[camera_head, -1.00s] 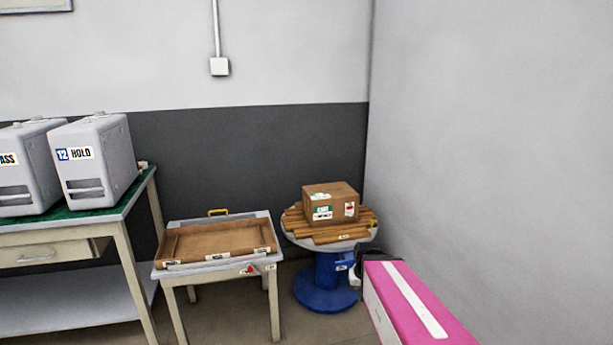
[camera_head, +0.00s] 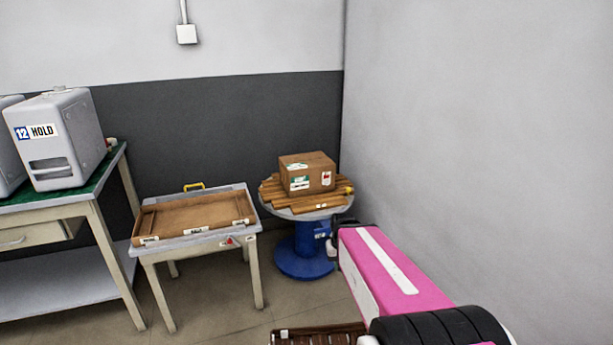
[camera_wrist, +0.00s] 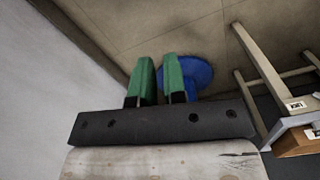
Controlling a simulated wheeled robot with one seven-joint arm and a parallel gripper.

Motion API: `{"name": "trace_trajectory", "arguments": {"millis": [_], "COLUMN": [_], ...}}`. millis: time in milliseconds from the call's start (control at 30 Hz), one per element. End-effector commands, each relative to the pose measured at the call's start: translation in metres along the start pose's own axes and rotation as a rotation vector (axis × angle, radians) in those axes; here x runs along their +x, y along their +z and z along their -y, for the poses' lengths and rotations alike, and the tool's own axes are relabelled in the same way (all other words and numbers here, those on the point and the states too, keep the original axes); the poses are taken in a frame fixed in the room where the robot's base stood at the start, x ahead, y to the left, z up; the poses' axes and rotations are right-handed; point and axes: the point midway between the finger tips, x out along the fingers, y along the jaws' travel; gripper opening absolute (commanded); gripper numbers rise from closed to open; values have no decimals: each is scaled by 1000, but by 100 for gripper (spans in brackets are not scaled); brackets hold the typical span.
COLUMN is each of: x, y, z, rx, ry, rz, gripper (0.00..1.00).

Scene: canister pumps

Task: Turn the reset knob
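No knob in view can be read as the reset knob. A small red part (camera_head: 229,241) sits on the front edge of the small table (camera_head: 190,245), too small to tell if it is a knob. A small reddish part (camera_head: 111,142) also shows beside the grey unit marked "12 HOLD" (camera_head: 62,145). My gripper (camera_wrist: 157,62) shows in the wrist view with two green fingers apart and nothing between them. It points toward the floor and the blue reel base (camera_wrist: 190,75). In the head view my pink arm is at the lower right; the fingers cannot be made out.
A brown wooden tray (camera_head: 195,217) lies on the small table. A cardboard box (camera_head: 307,173) sits on wooden slats on the blue reel (camera_head: 306,255). The green-topped bench (camera_head: 100,185) is at left, a wall (camera_head: 480,130) at right. A brown slatted thing (camera_head: 318,335) shows at the bottom.

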Motion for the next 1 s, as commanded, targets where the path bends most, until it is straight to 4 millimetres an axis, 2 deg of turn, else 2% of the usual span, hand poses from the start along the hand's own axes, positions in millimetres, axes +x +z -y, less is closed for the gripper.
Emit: {"name": "trace_trajectory", "arguments": {"millis": [33,100,267,367,533,700,867,1000], "x": [0,2,11,16,16,8,-3,-10], "y": [-2,-7,-39,-70,-132,-200,-264,-318], "z": [1,4,21,37,59,67,59,39], "rx": [3,18,111,210,419,663,909,1136], "ry": [-5,-29,-169,-309,-574,-849,-1101,-1316], "rz": [-2,-8,-46,-81,-139,-183,-205,-205], "gripper": [29,48,48,48,48,48,48,48]}}
